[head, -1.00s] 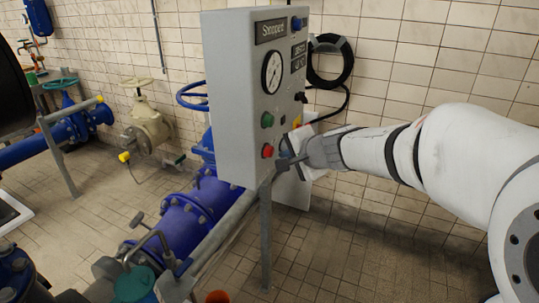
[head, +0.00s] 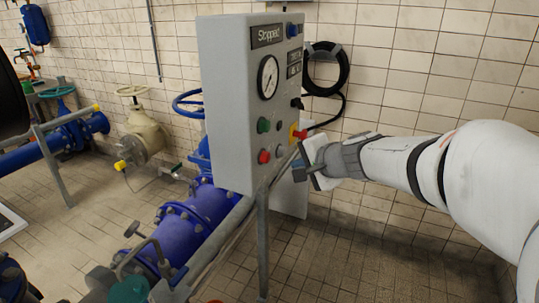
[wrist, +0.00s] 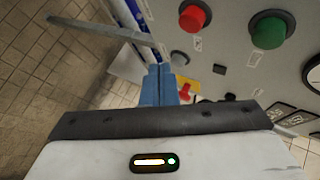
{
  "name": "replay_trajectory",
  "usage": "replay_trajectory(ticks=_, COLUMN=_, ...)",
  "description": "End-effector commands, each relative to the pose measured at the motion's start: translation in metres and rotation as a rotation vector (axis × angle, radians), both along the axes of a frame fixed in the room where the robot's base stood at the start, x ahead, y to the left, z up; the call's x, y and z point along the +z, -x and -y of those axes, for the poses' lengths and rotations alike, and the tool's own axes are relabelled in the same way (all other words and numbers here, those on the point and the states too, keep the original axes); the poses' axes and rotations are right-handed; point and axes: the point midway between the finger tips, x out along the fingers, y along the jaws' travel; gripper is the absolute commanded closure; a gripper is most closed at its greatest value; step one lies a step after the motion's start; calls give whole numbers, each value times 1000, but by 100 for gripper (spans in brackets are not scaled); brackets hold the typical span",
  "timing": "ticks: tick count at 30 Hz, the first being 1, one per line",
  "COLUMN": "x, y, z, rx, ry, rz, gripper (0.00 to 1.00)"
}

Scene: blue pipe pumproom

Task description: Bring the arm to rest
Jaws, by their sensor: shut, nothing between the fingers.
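My gripper (head: 302,162) is beside the lower right of the grey control box (head: 228,108) in the head view. In the wrist view its blue fingers (wrist: 158,85) are together with nothing between them. They point towards a red switch on a yellow plate (wrist: 184,92), apart from the box face as far as I can tell. The red and green buttons also show at the top of the wrist view.
A grey post and rail (head: 262,240) stand under the box. A blue pipe (head: 195,220) runs behind it, with a beige valve (head: 148,135) at left. A black coiled hose (head: 329,70) hangs on the tiled wall. The floor (head: 370,255) at lower right is clear.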

Motion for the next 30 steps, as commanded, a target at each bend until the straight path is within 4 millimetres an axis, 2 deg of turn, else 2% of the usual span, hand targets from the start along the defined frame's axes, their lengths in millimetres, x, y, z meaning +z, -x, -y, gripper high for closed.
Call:
replay_trajectory(ticks=2, x=0, y=0, z=0, rx=2, ry=2, rz=0, gripper=100)
replay_trajectory(ticks=5, x=-4, y=12, z=2, rx=38, ry=43, rz=-2, gripper=100)
replay_trajectory(ticks=8, x=-15, y=39, z=7, rx=123, ry=142, rz=-14, gripper=100)
replay_trajectory(ticks=14, x=-56, y=123, z=38, rx=365, ry=457, rz=-94, gripper=100)
replay_trajectory(ticks=18, x=-83, y=178, z=74, rx=504, ry=680, rz=-182, gripper=100)
replay_trajectory(ticks=21, x=-97, y=208, z=98, rx=575, ry=810, rz=-242, gripper=100)
replay_trajectory(ticks=25, x=-106, y=231, z=120, rx=626, ry=920, rz=-297, gripper=100)
replay_trajectory(ticks=30, x=-109, y=241, z=130, rx=647, ry=967, rz=-323, gripper=100)
